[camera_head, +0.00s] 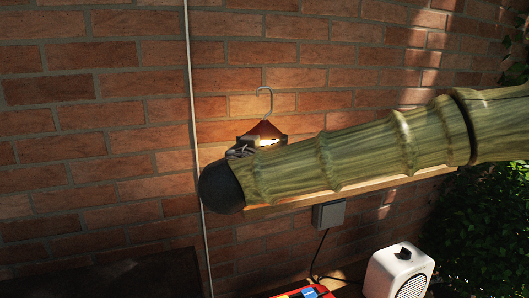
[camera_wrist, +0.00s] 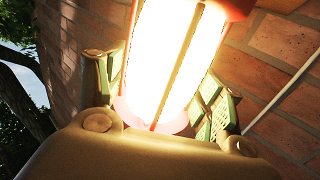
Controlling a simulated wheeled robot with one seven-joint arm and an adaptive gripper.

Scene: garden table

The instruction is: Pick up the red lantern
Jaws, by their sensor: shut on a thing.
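The red lantern (camera_head: 264,129) shows in the head view in front of the brick wall, with a red peaked cap, a pale wire hook on top and a bright strip of glass. My arm hides its lower part. In the wrist view the lantern (camera_wrist: 172,60) is a bright glowing cylinder with red ends and a dark upright bar. My gripper (camera_head: 243,148) is shut on it, with one green-padded finger on each side in the wrist view. Whether the lantern's base touches the shelf is hidden.
A wooden shelf (camera_head: 350,191) runs along the wall behind my arm. A grey box (camera_head: 329,215) with a cable hangs below it. A white appliance (camera_head: 398,272) and a red item (camera_head: 304,292) are at the bottom. A thin pale pole (camera_head: 192,90) stands left of the lantern.

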